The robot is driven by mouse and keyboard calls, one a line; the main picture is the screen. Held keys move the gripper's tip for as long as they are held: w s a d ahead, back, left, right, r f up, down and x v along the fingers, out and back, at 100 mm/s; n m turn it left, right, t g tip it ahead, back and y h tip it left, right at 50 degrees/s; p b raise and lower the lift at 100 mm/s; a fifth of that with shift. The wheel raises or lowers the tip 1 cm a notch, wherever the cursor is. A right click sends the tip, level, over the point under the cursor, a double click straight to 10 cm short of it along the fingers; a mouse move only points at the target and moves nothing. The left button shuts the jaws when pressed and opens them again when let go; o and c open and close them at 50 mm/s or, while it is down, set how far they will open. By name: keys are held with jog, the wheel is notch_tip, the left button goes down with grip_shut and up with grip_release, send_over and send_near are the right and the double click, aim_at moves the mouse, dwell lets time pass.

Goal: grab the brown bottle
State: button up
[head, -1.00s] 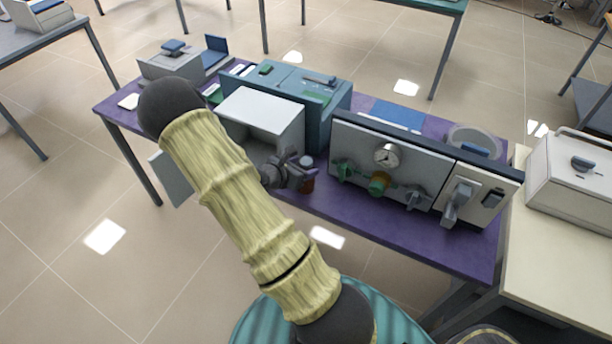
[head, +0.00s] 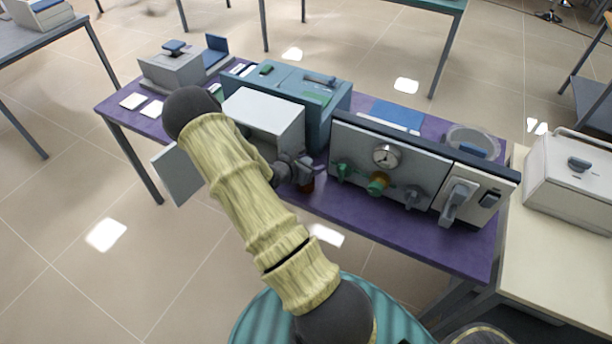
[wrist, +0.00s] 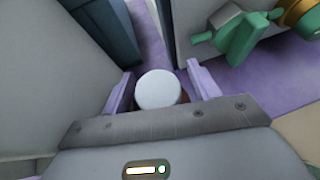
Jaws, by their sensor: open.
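The brown bottle (head: 307,184) stands on the purple table (head: 400,225), close to its front edge, between the furnace and the valve panel. In the head view my gripper and wrist hide most of it. In the wrist view its round white cap (wrist: 158,90) shows from above, with a sliver of brown body beside it. My gripper (wrist: 161,88) is open, with one purple finger on each side of the cap. In the head view my gripper (head: 303,172) is at the bottle. Whether the fingers touch the bottle cannot be told.
A grey-blue furnace (head: 330,108) with a white front box (head: 265,112) stands left of the bottle. A panel (head: 350,150) with a gauge and green valves (wrist: 240,38) stands close on the right. A cream side table (head: 560,250) adjoins at the right.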

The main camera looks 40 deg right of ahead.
dwell(0.3)
grip_shut()
jog(key=shift+r, duration=0.1)
notch_tip(320, 180, up, 18)
jog(key=shift+b, duration=0.3)
dwell(0.4)
